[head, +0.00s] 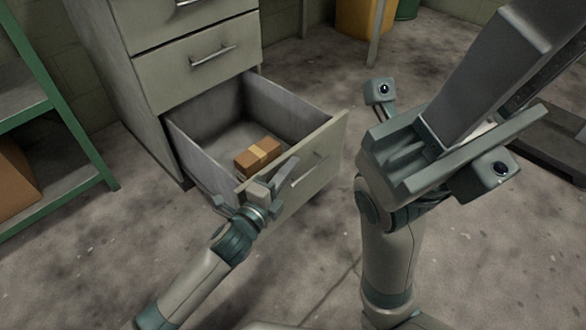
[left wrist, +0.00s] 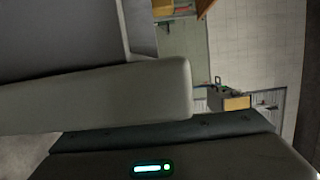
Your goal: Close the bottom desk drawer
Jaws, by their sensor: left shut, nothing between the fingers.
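The bottom drawer (head: 322,150) of the grey desk pedestal (head: 130,80) is pulled well out. Its front panel carries a bar handle, and a brown box with a tan band (head: 258,154) lies inside. My left gripper (head: 287,172) is shut and empty at the left part of the drawer front, overlapping its top edge; I cannot tell whether it touches. In the left wrist view, a pale finger (left wrist: 110,95) fills much of the left side. My right arm rises large on the right with its gripper end (head: 480,100) close to the head camera; its jaws are unclear.
Two upper drawers (head: 195,60) of the pedestal are shut. A green-framed shelf (head: 85,150) stands at the left. A yellow bin (head: 358,18) stands at the back. Bare concrete floor (head: 90,260) lies around the pedestal. A dark low frame (head: 555,140) lies at the right edge.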

